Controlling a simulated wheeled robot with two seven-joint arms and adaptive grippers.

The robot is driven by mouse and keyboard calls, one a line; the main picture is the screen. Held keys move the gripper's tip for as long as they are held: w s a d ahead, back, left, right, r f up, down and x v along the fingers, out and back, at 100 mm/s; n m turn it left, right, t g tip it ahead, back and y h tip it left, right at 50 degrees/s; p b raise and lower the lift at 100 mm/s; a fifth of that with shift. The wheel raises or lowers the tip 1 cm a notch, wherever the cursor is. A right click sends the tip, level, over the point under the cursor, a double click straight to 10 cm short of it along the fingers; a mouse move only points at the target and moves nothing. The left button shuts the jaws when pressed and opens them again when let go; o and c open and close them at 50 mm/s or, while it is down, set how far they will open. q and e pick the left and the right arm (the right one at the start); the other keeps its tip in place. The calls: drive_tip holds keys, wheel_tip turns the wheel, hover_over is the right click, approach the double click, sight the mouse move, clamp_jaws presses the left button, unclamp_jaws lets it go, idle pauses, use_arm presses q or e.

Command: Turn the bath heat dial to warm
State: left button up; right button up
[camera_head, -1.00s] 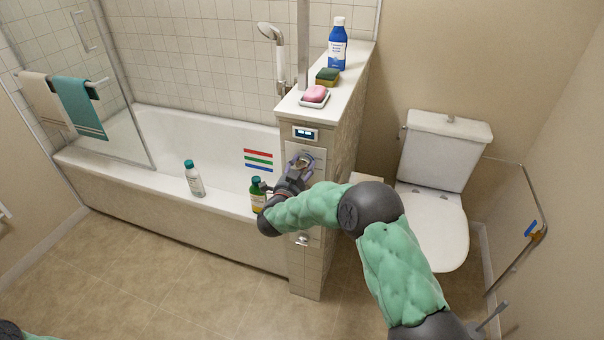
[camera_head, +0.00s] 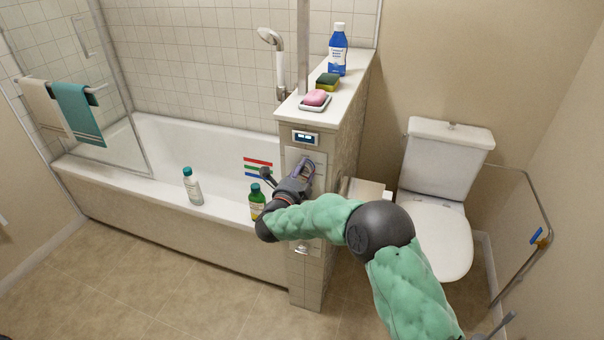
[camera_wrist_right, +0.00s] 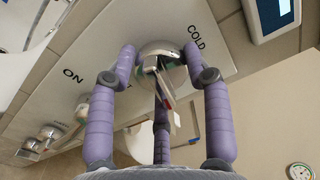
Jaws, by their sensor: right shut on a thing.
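The heat dial (camera_wrist_right: 160,50) is a round, pale metallic knob on a white panel (camera_wrist_right: 75,80). In the wrist view "COLD" is printed beside it at upper right, and "ON" at left. My right gripper (camera_wrist_right: 160,58) is shut on the dial, with purple fingers on both sides and a third finger below. In the head view my right gripper (camera_head: 306,165) is at the panel (camera_head: 318,160) on the pillar's front, and it hides the dial. I cannot read the dial's setting. My left gripper is out of view.
A small display (camera_head: 305,137) sits above the panel. A green bottle (camera_head: 257,202) and a white bottle (camera_head: 192,186) stand on the tub rim beside my right arm. Pink soap (camera_head: 316,98), a sponge (camera_head: 327,81) and a blue bottle (camera_head: 337,50) top the pillar. The toilet (camera_head: 442,215) is right.

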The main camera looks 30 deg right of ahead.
drive_tip(key=shift+w+a+f+m, duration=0.2)
drive_tip(key=shift+a+m, duration=0.1)
drive_tip(key=shift+m, duration=0.7)
drive_tip(key=shift+r, duration=0.15)
drive_tip(key=o, duration=1.1)
drive_tip(key=shift+w+a, duration=0.1)
drive_tip(key=v, duration=1.2)
